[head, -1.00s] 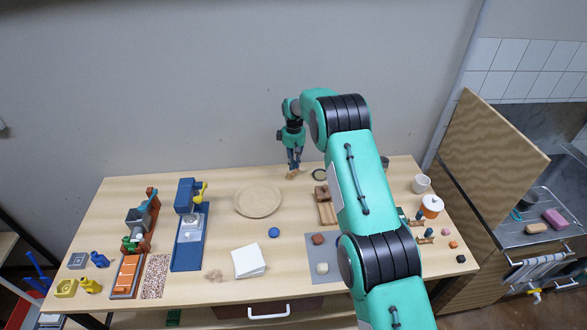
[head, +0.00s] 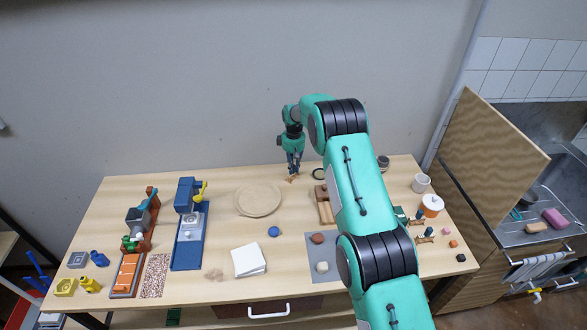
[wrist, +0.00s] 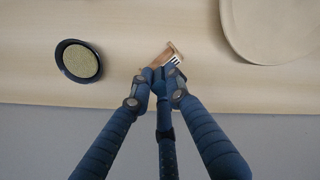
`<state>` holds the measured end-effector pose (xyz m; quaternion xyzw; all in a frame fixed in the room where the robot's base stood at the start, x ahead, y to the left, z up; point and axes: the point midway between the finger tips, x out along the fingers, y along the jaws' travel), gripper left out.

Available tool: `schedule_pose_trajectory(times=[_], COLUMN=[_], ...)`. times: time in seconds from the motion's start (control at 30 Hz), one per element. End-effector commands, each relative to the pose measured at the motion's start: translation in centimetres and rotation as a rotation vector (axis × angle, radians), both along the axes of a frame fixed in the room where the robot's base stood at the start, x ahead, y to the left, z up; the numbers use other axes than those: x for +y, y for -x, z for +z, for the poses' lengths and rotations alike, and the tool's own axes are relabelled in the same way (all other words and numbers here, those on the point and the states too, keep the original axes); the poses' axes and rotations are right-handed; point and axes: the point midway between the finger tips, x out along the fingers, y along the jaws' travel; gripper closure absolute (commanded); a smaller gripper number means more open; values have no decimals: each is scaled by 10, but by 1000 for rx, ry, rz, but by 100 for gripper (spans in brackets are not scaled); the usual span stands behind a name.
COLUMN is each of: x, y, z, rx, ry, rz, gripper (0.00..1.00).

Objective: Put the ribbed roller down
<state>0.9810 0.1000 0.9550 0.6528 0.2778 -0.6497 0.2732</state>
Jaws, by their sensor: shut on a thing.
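The ribbed roller (wrist: 168,54) is a small wooden piece with a dark-and-white ribbed part, held at my fingertips in the wrist view. My gripper (wrist: 158,75) has its blue fingers closed together on it, covering part of it. In the head view my gripper (head: 292,174) points down near the table's back edge, right of the round board, with the small brown roller (head: 292,179) at its tips. The roller is at or just above the tabletop; I cannot tell whether it touches.
A round beige board (head: 258,199) lies left of my gripper. A dark round dish (head: 318,174) stands close on the right; it also shows in the wrist view (wrist: 79,61). The wooden table (head: 225,182) is bare around the roller. The grey wall rises behind.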

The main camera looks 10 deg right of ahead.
Motion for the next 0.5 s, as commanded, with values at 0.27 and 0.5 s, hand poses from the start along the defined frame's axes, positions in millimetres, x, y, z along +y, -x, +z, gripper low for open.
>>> schedule_pose_trajectory(times=[0.27, 0.5], x=[-2, -2], y=[4, 6], z=[-13, -16], rx=[9, 13], ry=[2, 2], rz=[-1, 0], gripper=[100, 65])
